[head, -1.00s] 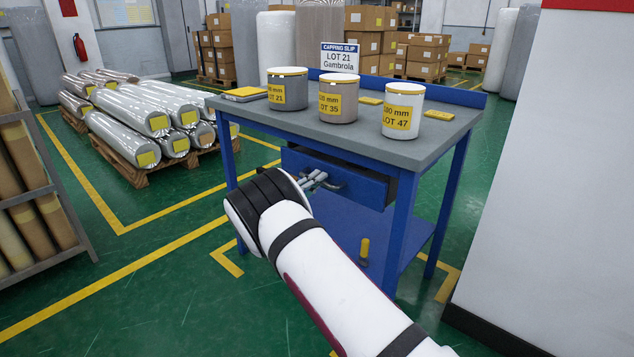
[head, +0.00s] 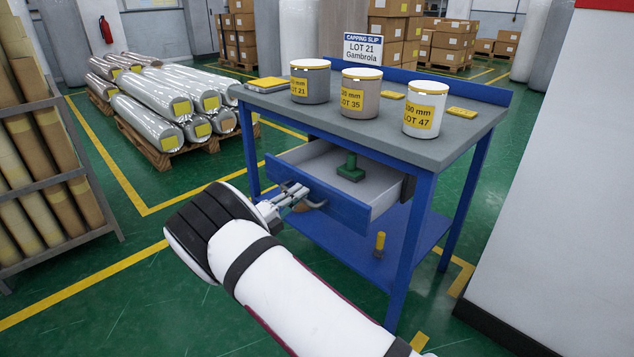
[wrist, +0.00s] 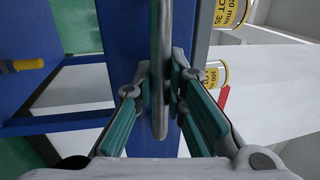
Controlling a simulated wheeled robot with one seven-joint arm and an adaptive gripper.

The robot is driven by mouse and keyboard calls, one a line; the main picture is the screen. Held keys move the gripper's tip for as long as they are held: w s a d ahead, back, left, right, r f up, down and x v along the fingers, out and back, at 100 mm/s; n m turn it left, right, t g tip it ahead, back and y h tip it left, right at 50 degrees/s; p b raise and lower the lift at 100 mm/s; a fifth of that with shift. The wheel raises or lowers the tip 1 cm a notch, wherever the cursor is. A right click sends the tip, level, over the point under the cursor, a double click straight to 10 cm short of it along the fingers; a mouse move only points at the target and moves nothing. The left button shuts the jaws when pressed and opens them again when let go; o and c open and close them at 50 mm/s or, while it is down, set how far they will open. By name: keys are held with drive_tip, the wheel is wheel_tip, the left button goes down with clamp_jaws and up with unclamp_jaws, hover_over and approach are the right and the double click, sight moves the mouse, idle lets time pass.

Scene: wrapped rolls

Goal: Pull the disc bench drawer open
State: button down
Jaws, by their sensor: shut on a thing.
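The blue bench drawer (head: 318,198) stands partly open at the front of the disc bench (head: 424,150), its pale inside showing. A green object with a handle (head: 350,168) sits in the drawer. My gripper (head: 282,203) is at the drawer front, shut on the grey bar handle. In the wrist view the handle (wrist: 160,60) runs upright between the two fingers of my gripper (wrist: 160,95), with the blue drawer front behind it. My arm hides part of the floor below the bench.
Three labelled canisters stand on the bench top, including the white LOT 47 one (head: 425,108), in front of the Capping Slip sign (head: 362,49). A yellow-handled item (head: 379,243) is on the lower shelf. A rack of rolls (head: 45,170) stands at left and a white wall (head: 560,200) at right.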

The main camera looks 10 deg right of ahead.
drive_tip(key=r+v, duration=0.1)
drive_tip(key=v, duration=0.8)
drive_tip(key=shift+r, duration=0.3)
drive_tip(key=shift+s+a, duration=0.1)
drive_tip(key=c, duration=1.6)
unclamp_jaws()
drive_tip(key=v, duration=1.2)
